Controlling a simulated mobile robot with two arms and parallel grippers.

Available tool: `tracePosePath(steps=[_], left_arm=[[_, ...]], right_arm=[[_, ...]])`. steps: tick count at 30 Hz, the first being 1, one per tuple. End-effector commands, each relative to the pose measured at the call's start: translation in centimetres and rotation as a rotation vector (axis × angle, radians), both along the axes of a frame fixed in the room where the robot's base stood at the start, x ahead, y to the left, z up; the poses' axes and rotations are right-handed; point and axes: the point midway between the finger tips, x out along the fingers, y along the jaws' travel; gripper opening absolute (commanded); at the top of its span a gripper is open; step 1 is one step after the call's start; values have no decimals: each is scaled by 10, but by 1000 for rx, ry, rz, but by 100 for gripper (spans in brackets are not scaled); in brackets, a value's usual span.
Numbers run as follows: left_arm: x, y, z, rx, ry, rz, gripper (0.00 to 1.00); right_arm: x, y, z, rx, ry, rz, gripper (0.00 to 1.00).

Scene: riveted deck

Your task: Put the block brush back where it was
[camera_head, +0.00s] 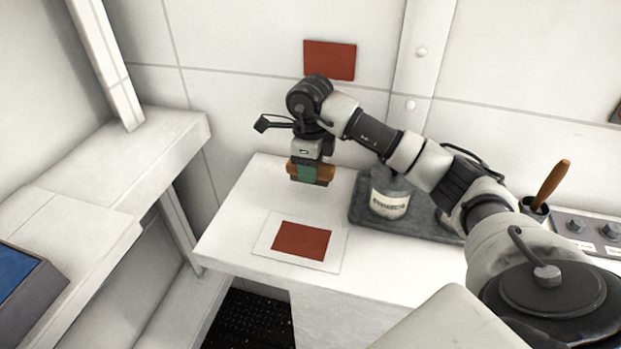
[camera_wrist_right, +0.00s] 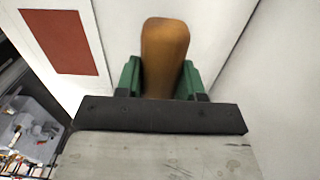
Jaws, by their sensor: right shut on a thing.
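The block brush has a brown wooden body (camera_head: 326,172) that shows on both sides of the fingers in the head view. Its rounded brown end (camera_wrist_right: 165,52) shows in the wrist view. My right gripper (camera_head: 307,174), with green fingers, is shut on it and seems to hold it above the white table (camera_head: 238,222). The brush is behind a white card with a red rectangle (camera_head: 301,241). This card and its red patch (camera_wrist_right: 58,42) show at the upper left of the wrist view. The brush's underside is mostly hidden. My left gripper is not in view.
A dark grey tray (camera_head: 364,218) to the right holds a labelled pale container (camera_head: 389,204), partly under my right arm. A wooden-handled tool (camera_head: 552,186) stands in a dark cup near a knobbed panel (camera_head: 590,235). A red rectangle (camera_head: 330,60) is on the wall.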

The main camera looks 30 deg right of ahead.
Motion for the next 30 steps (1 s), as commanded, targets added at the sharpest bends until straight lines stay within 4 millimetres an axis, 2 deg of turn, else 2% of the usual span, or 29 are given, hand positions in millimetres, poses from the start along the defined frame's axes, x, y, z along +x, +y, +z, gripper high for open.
tracePosePath(steps=[9,19,20,24,25,30], left_arm=[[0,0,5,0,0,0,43],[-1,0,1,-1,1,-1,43],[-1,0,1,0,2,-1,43],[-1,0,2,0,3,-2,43],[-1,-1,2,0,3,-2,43],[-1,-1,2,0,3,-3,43]], right_arm=[[0,1,-36,1,1,2,16],[0,0,-41,-1,-1,3,16],[0,0,-41,-1,-1,3,39],[0,0,-40,-1,-1,3,61],[0,0,-40,-1,-1,3,63],[0,0,-40,-1,-1,3,63]])
